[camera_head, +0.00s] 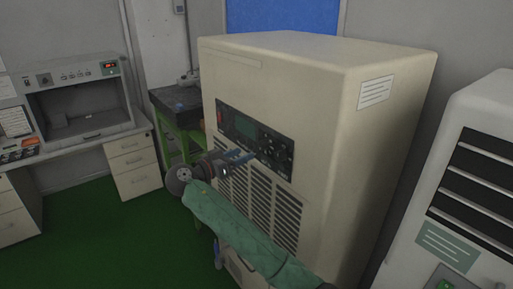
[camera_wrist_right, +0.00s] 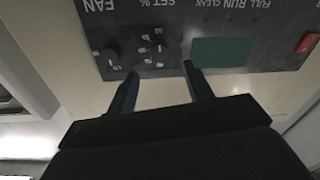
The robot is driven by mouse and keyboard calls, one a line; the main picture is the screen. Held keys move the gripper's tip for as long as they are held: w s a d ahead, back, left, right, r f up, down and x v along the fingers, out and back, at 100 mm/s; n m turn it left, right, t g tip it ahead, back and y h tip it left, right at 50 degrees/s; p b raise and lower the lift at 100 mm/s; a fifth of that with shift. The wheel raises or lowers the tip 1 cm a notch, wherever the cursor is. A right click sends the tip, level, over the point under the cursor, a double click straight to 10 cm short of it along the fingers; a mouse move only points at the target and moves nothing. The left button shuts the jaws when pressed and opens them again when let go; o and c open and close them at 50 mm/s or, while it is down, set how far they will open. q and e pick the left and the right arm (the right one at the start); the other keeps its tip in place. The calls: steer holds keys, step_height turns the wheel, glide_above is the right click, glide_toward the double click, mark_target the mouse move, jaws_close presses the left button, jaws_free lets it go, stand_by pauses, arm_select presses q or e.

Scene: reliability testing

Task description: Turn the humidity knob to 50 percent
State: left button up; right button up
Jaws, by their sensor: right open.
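The humidity machine is a large beige cabinet (camera_head: 310,75) with a dark control panel (camera_head: 228,118) on its front. In the right wrist view the panel appears upside down. The knob under the "SET %" label (camera_wrist_right: 158,48) is small and black with numbers around it; its setting is too small to read. My right gripper (camera_head: 248,157) is in front of the panel's lower part. In the wrist view its two fingers (camera_wrist_right: 159,70) are open and empty. The knob appears between and just beyond the fingertips, not gripped. My left gripper is not in view.
A second knob, labelled FAN (camera_wrist_right: 110,55), sits beside the SET % knob. The panel also has a green screen (camera_wrist_right: 222,52) and a red switch (camera_wrist_right: 308,43). Vent slats (camera_head: 285,215) lie below the panel. A white unit (camera_head: 480,110) stands at right.

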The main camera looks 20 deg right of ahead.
mark_target(260, 147)
steer(key=p+x, duration=0.3)
steer(key=x, duration=0.2)
steer(key=shift+d+r, duration=0.2)
steer(key=shift+p+x, duration=0.6)
steer(key=shift+x, duration=0.25)
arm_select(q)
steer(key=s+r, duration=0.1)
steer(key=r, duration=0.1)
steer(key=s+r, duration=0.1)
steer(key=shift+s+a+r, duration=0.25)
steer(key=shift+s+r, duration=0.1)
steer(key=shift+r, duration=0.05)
arm_select(e)
steer(key=shift+w+f, duration=0.1)
steer(key=shift+f, duration=0.1)
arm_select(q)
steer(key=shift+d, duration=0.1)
arm_select(e)
steer(key=shift+c, duration=0.4)
steer(key=c, duration=0.9)
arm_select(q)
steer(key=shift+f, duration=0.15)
